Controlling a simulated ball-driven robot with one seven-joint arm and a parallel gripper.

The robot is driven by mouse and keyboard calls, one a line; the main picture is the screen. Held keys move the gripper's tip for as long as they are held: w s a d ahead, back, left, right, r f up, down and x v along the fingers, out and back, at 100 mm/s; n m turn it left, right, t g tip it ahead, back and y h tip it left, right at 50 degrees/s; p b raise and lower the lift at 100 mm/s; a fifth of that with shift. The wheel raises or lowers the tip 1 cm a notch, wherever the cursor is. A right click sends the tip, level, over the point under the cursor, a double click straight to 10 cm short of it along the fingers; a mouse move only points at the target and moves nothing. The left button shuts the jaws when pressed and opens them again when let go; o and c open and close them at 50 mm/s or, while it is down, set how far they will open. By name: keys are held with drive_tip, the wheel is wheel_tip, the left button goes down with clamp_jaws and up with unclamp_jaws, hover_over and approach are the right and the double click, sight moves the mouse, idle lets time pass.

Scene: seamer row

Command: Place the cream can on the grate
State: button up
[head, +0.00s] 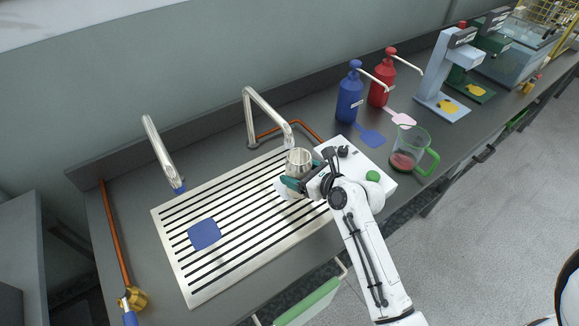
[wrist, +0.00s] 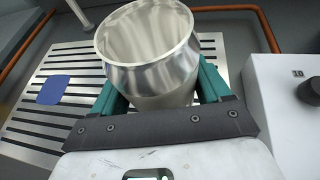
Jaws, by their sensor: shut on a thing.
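An open-topped can (head: 299,161) with a shiny metal rim and a pale cream body is at the right end of the slotted grate (head: 222,264). In the wrist view the can (wrist: 150,50) stands upright between the teal fingers, its inside bare metal. My gripper (head: 294,184) is shut on the can from the near side; it also shows in the wrist view (wrist: 165,95). The can's base is hidden, so I cannot tell whether it touches the grate. The grate (wrist: 25,115) also shows in the wrist view.
A blue square (head: 204,234) lies on the grate's left half. A white box with knobs (head: 376,168) stands right of the can. A bent metal spout (head: 268,108) rises behind it. A glass jug (head: 406,150) with a green handle stands farther right.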

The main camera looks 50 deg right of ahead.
drive_tip(key=x, duration=0.4)
drive_tip(key=shift+r, duration=0.15)
drive_tip(key=shift+f, duration=0.3)
drive_tip(key=o, duration=1.1)
drive_tip(key=shift+r, duration=0.1)
